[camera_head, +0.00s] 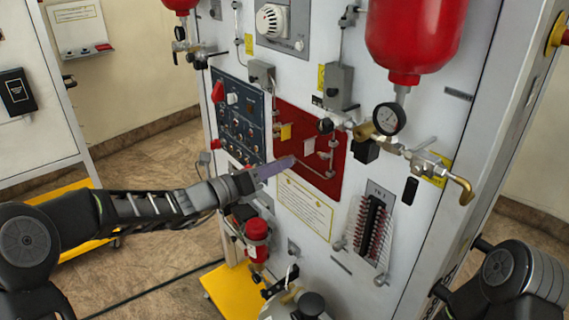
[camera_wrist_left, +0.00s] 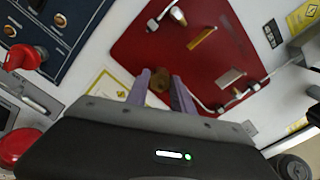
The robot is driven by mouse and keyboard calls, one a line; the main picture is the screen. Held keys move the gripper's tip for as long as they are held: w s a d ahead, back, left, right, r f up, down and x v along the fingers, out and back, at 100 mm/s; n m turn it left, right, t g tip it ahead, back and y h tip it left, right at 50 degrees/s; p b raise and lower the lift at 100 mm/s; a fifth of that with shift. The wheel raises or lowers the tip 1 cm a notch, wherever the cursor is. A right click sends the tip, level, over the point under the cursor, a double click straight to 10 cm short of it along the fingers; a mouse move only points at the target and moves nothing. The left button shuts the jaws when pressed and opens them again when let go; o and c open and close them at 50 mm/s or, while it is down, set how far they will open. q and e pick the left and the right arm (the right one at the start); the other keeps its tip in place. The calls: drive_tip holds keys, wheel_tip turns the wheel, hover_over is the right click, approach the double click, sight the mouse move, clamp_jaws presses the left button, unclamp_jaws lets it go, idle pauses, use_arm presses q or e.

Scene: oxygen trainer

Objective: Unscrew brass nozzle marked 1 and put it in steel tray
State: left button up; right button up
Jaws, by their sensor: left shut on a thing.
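My left gripper (camera_head: 290,162) reaches in from the left to the lower left part of the red panel (camera_head: 312,137). In the left wrist view its two purple fingers (camera_wrist_left: 161,90) are shut on a small round brass piece, the brass nozzle (camera_wrist_left: 158,79), in front of the red panel. I cannot read a number on it, and cannot tell whether it is still threaded in. In the head view the fingers hide the nozzle. I cannot make out a steel tray in either view. My right gripper is out of view; only part of that arm shows at lower right.
A blue switch panel (camera_head: 238,115) with red knobs is left of the red panel. A gauge (camera_head: 388,118) and a brass-ended pipe (camera_head: 460,185) stick out at right. A red cylinder (camera_head: 257,240) hangs below my left gripper. The floor at left is partly clear.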

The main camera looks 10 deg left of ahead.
use_arm(q)
clamp_jaws()
drive_tip(key=shift+r+p, duration=0.15)
drive_tip(key=shift+p, duration=0.4)
drive_tip(key=n+p, duration=0.2)
drive_tip(key=p, duration=0.1)
drive_tip(key=shift+r, duration=0.1)
drive_tip(key=shift+n+p, duration=0.45)
drive_tip(key=shift+n, duration=0.05)
drive_tip(key=shift+f, duration=0.25)
